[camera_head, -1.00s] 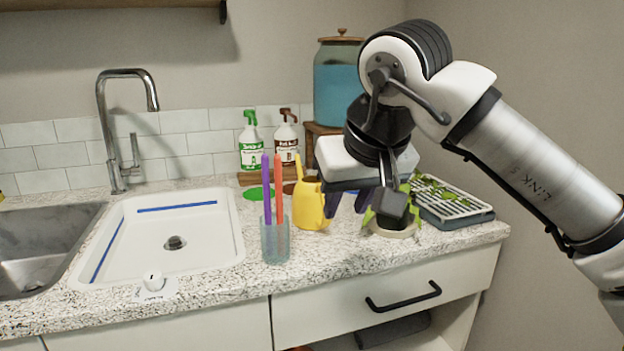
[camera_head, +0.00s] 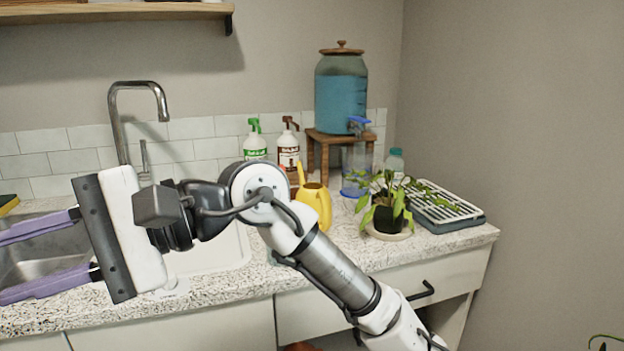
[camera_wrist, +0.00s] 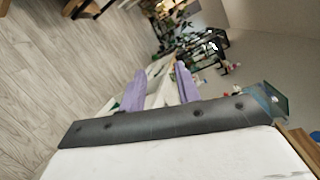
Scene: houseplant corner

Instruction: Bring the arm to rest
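My gripper (camera_head: 12,266) is at the left of the head view, turned sideways with its two purple fingers pointing left. The fingers are well apart and nothing shows between them. It is in front of the sink, and my arm reaches across from the lower right. In the wrist view the two fingers of my gripper (camera_wrist: 157,78) also stand apart, with floor and distant furniture beyond them.
A potted plant (camera_head: 388,215) stands on a saucer by the drying rack (camera_head: 447,212). A yellow watering can (camera_head: 316,204), two spray bottles and a water dispenser (camera_head: 340,95) stand behind my arm. A wooden shelf (camera_head: 120,13) is above.

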